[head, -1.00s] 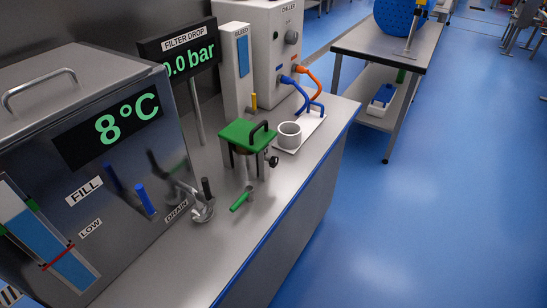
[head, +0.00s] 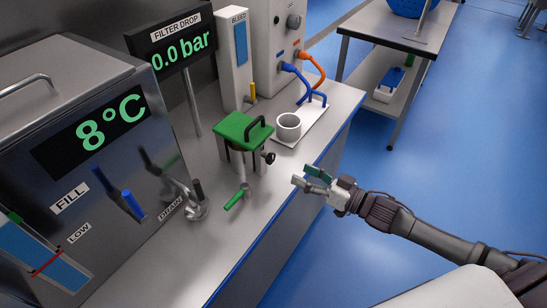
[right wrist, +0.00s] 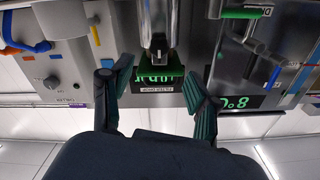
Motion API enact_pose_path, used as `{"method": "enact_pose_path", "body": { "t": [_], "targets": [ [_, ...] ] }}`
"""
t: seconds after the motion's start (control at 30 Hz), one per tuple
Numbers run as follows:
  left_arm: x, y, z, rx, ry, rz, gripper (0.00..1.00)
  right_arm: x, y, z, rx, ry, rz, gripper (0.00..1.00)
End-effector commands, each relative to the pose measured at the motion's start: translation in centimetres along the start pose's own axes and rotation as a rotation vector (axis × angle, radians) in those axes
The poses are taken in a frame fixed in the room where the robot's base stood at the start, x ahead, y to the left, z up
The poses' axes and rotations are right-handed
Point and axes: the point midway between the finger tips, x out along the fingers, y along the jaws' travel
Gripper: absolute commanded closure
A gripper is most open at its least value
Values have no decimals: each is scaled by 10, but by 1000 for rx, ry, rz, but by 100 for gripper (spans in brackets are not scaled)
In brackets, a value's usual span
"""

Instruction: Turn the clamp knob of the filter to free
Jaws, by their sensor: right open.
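The filter has a green lid (head: 245,131) with a black handle and stands on the metal bench. Its black clamp knob (head: 269,157) sticks out on the right side, below the lid. My right gripper (head: 308,177) is open and empty, to the right of the knob and apart from it, near the bench's front edge. My left gripper is not in view.
A green lever (head: 237,199) and a drain tap (head: 194,204) are left of my gripper, by the steel tank (head: 60,120). The filter drop display (head: 178,48) reads 0.0 bar. The bench's front strip is clear.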

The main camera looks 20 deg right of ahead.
Motion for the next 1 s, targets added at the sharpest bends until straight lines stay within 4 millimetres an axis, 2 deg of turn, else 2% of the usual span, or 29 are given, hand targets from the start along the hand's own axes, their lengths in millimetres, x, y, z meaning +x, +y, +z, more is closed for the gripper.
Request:
{"method": "enact_pose_path", "body": {
  "t": [0.03, 0.2, 0.4, 0.6, 0.9, 1.0],
  "targets": [
    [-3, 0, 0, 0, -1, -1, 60, 14, 0, -4, -1, 6, -1, 39],
    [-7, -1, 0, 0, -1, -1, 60, 50, 0, -3, -2, 4, 0, 39],
    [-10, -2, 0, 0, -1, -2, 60, 83, 1, -2, -2, 2, 2, 39],
    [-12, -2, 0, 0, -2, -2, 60, 98, 1, 0, -2, -1, 3, 39],
    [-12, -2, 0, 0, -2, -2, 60, 99, 1, 0, -2, -1, 3, 39],
    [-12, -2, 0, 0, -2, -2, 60, 99, 1, 0, -2, -1, 3, 56]
  ]
}}
